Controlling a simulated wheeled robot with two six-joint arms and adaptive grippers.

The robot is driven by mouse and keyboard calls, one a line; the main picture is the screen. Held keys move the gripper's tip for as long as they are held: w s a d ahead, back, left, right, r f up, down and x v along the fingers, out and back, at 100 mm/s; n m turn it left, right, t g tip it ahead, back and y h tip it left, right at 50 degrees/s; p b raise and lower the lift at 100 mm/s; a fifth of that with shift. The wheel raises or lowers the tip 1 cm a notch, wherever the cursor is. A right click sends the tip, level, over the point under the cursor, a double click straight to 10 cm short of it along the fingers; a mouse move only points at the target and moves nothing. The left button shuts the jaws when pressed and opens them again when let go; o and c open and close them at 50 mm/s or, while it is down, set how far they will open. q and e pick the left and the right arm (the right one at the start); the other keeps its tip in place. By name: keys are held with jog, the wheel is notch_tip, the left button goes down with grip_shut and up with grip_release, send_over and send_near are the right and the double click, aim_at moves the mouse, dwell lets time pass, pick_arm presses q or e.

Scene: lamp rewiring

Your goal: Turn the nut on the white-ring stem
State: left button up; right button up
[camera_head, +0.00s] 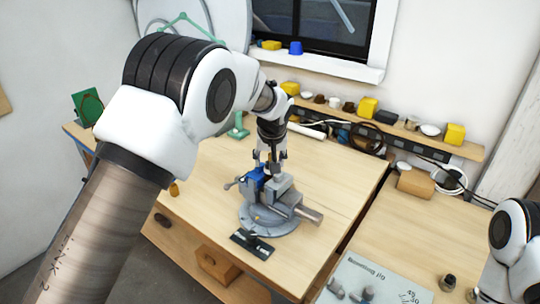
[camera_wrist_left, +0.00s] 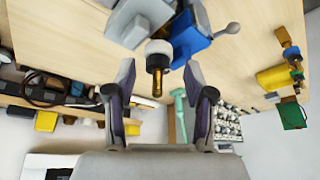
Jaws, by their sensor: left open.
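A grey vise (camera_head: 268,219) with a blue part (camera_head: 252,178) stands on the wooden bench under my left gripper. In the left wrist view, the stem with a white ring (camera_wrist_left: 158,47) stands out between the grey and blue jaws. Below the ring are a dark collar (camera_wrist_left: 157,63) and a thin brass rod (camera_wrist_left: 157,84); I cannot tell which part is the nut. My left gripper (camera_wrist_left: 159,78) is open, pointing at the stem, one finger on each side with gaps between. In the head view this gripper (camera_head: 270,165) hides the stem. My right gripper is out of view.
A black plate (camera_head: 252,243) lies before the vise. A wall shelf (camera_head: 400,128) at the back holds several yellow blocks and small parts. A wooden block (camera_head: 416,184) and a printed sheet (camera_head: 372,283) lie on the right bench.

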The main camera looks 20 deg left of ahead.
pick_arm(q)
jog(key=shift+w+f, duration=0.6)
jog(key=shift+s+r, duration=0.15)
jog(key=shift+s+d+r, duration=0.1)
jog(key=shift+s+r, duration=0.1)
jog(key=shift+s, duration=0.05)
jog(key=c, duration=0.4)
jog(key=shift+s+r, duration=0.1)
jog(key=shift+s, duration=0.1)
jog(key=c, duration=0.5)
jog(key=shift+w, duration=0.1)
grip_shut()
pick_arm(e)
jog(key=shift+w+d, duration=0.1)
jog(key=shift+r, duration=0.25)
